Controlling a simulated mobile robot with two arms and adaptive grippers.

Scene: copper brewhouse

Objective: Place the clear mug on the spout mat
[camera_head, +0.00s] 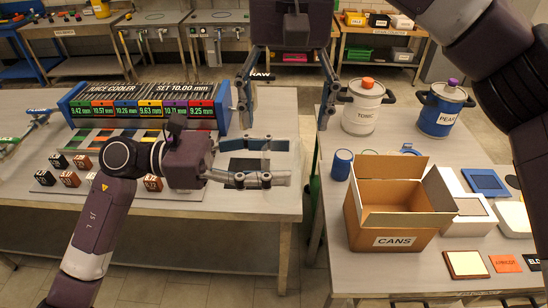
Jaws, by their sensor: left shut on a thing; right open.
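My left gripper (280,162) reaches in over the right part of the left table, its two fingers spread around a see-through thing that is hard to make out. It looks like the clear mug, but its outline is mostly lost against the table. A dark grey patch (246,164) shows between the fingers; I cannot tell whether it is the spout mat on the table. Colored strips (103,137) lie in front of the juice cooler (150,106). My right gripper (287,87) is open and empty, pointing down near the left table's back right corner.
Small labelled blocks (70,179) stand on the left table. The right table holds an open CANS box (394,241), two lidded containers, the TONIC one (362,116) and the PEAR one (439,118), and a blue cup (342,164). A gap separates the tables.

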